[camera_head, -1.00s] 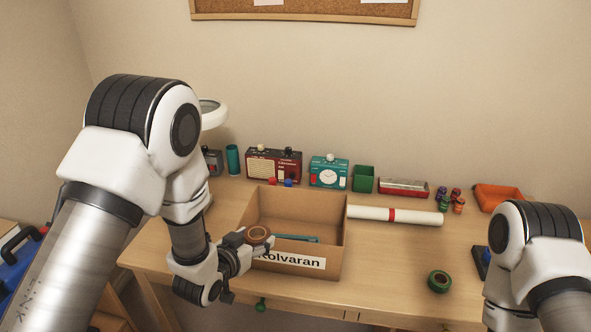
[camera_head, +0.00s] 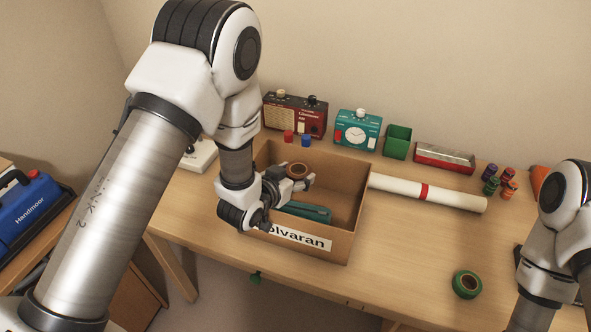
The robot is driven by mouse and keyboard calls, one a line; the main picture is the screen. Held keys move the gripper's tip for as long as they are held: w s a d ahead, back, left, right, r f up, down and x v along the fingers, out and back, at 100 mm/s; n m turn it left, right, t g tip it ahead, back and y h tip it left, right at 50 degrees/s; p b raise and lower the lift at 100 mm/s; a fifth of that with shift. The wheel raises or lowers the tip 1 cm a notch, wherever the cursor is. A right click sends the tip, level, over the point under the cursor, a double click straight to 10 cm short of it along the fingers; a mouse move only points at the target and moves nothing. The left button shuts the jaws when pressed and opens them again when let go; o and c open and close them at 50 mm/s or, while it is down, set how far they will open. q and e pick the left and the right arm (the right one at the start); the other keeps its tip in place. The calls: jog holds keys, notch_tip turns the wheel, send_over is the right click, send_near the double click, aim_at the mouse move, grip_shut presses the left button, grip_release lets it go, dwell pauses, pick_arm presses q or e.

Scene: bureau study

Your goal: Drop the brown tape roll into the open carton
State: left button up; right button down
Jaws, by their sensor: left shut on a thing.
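The brown tape roll (camera_head: 297,171) is held in my left gripper (camera_head: 300,181), which is shut on it. The gripper and roll are over the left part of the open carton (camera_head: 345,214), inside its outline as seen from the head. The carton is brown cardboard with a white label on its front, partly hidden by my left arm. A teal object (camera_head: 307,211) lies inside the carton. My right arm shows at the lower right, but its gripper is out of view.
A green tape roll (camera_head: 467,284) lies on the desk right of the carton. A white paper roll with a red band (camera_head: 428,193) lies beside the carton. The front right desk is mostly clear.

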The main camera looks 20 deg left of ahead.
pick_arm(q)
jog(key=shift+a+f, duration=0.1)
jog(key=shift+f, duration=0.2)
jog(key=o, duration=1.2)
jog(key=shift+s, duration=0.1)
jog(key=v, duration=0.7)
jog(key=shift+s+a, duration=0.1)
jog(key=shift+s, duration=0.05)
